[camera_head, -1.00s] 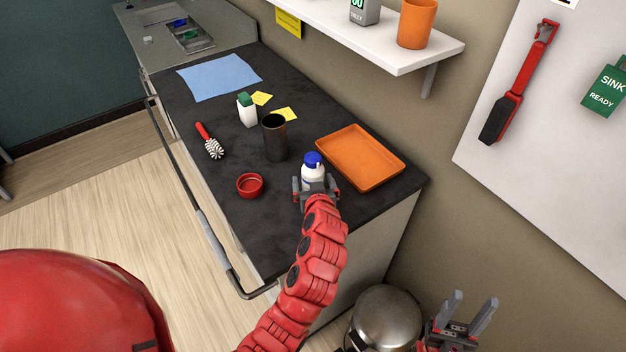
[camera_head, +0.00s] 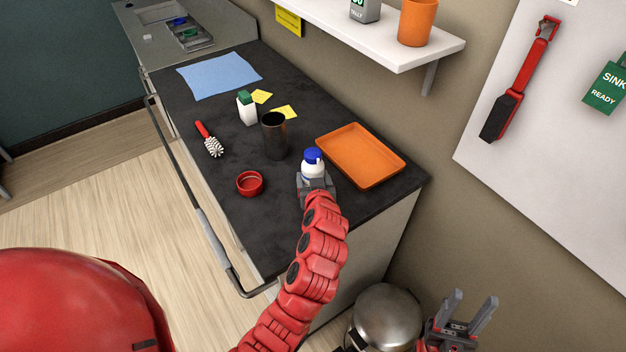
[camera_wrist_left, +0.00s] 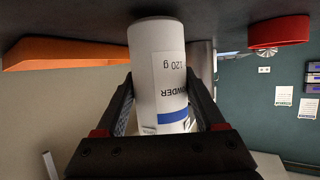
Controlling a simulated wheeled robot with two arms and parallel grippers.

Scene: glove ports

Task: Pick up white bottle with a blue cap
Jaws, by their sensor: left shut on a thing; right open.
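The white bottle with a blue cap (camera_head: 313,168) stands upright at the near part of the dark counter, left of the orange tray. My left gripper (camera_head: 315,184) is shut on its lower body, from the near side. In the left wrist view the bottle (camera_wrist_left: 158,65) appears upside down between the two fingers (camera_wrist_left: 160,115), with a printed label and a blue band. I cannot tell whether its base is clear of the counter. My right gripper (camera_head: 472,312) is open and empty at the lower right, away from the counter.
An orange tray (camera_head: 360,154) lies right of the bottle, a dark cup (camera_head: 274,136) behind it, and a red round lid or dish (camera_head: 250,184) to its left. A green-capped white bottle (camera_head: 247,110) and a brush (camera_head: 209,140) are farther back. A shelf (camera_head: 385,50) overhangs the back.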

